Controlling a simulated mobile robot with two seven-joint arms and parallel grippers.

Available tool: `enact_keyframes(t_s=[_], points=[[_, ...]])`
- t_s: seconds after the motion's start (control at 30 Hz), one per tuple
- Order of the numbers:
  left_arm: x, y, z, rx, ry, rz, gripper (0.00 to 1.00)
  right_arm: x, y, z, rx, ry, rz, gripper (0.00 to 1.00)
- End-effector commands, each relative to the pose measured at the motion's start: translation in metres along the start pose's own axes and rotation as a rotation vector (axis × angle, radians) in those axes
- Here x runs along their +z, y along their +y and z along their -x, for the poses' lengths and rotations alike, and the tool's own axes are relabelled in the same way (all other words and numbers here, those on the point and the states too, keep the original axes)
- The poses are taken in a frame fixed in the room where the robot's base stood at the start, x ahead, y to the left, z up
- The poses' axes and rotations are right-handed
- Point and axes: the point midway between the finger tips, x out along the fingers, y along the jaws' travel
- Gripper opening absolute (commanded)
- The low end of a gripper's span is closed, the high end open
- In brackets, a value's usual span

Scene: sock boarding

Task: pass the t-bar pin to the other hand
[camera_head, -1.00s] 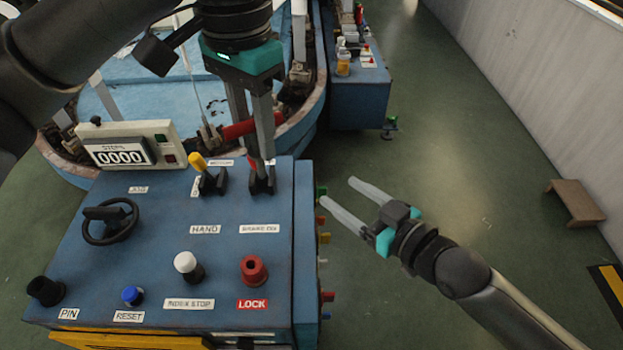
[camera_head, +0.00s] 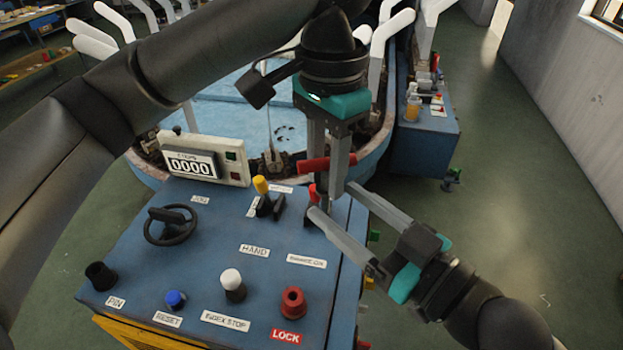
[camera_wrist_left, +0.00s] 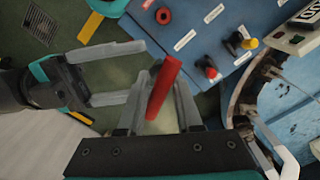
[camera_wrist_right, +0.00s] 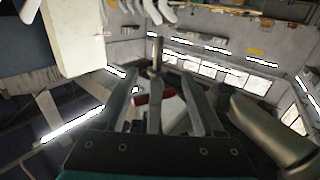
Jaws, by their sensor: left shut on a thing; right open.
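The t-bar pin shows its red crossbar (camera_head: 318,164) between the fingers of my left gripper (camera_head: 328,170), above the blue control panel's back right. It also shows in the left wrist view (camera_wrist_left: 163,86), tilted between the shut fingers, and in the right wrist view (camera_wrist_right: 143,98). The pin's shank is hard to make out. My right gripper (camera_head: 331,199) is open, its fingers pointing up-left just below and right of the left fingertips. In the left wrist view the right gripper (camera_wrist_left: 134,72) reaches in from the left, apart from the red bar.
The blue panel (camera_head: 215,265) carries a counter box (camera_head: 205,158), a handwheel (camera_head: 171,226), levers and knobs, including a red LOCK knob (camera_head: 293,302). A lever stands close below the grippers. Behind is a round machine with white sock forms (camera_head: 392,33).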

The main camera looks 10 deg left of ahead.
Motion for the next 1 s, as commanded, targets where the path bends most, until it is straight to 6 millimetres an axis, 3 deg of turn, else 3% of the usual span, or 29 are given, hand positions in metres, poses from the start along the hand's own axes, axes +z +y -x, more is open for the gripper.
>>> enact_keyframes(t_s=[0.3,0.5,0.93,1.0], points=[[0.0,0.0,0.0,0.0,0.001,0.0,0.0,-0.002,-0.001,-0.047,-0.002,0.004,0.0,0.69],[0.0,0.0,0.0,0.0,0.001,0.0,0.0,-0.001,-0.001,-0.067,-0.001,0.001,0.0,0.69],[0.0,0.0,0.0,0.0,0.001,0.0,0.0,0.0,-0.001,-0.075,-0.001,-0.001,0.001,0.69],[0.0,0.0,0.0,0.0,0.001,0.0,0.0,0.0,-0.001,-0.075,-0.001,-0.001,0.001,0.64]])
